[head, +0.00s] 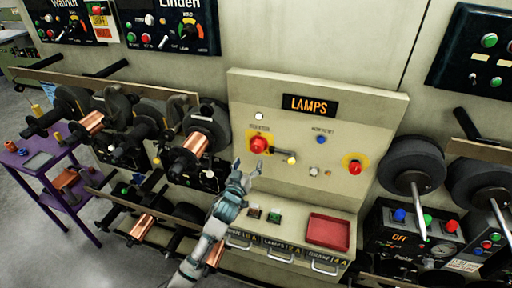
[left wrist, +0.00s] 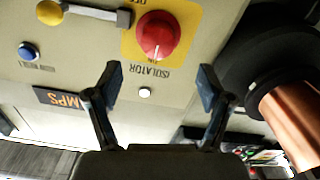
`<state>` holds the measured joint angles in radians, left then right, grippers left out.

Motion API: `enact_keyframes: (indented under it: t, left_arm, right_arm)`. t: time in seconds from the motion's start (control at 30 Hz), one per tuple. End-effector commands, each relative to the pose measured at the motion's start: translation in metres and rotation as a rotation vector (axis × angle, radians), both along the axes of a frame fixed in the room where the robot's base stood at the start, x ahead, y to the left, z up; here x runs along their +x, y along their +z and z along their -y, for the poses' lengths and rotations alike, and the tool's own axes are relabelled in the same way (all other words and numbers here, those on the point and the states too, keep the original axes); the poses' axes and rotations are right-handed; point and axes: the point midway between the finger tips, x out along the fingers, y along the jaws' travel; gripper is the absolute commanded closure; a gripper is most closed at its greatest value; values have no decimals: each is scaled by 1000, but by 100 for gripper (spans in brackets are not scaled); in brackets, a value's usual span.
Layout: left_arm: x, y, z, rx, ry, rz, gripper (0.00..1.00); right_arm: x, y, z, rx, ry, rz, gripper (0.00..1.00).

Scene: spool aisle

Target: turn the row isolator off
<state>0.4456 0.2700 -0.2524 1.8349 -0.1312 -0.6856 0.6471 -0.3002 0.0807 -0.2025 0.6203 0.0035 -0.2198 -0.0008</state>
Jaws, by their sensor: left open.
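The row isolator is a round red knob (head: 259,145) on a yellow plate, on the cream LAMPS panel (head: 373,112). In the left wrist view the knob (left wrist: 158,35) shows large and upside down, with ISOLATOR lettering below it. My left gripper (head: 247,168) is open and empty just below the knob in the head view. In the left wrist view its fingers (left wrist: 160,80) are spread, apart from the knob. My right gripper is not in view.
A grey lever with a yellow ball (head: 291,160) sits close right of the knob. A blue button (head: 322,139) and another red knob on yellow (head: 355,168) are farther right. A red tray (head: 328,231) lies on the ledge below. Copper-wound spools (head: 195,143) stand at left.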

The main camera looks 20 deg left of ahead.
Motion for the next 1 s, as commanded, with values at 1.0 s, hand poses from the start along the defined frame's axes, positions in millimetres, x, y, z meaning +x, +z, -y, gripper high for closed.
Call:
enact_keyframes:
  t: [1.0]
  left_arm:
    - [92,0,2,0,-1,1,52]
  right_arm:
    - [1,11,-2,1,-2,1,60]
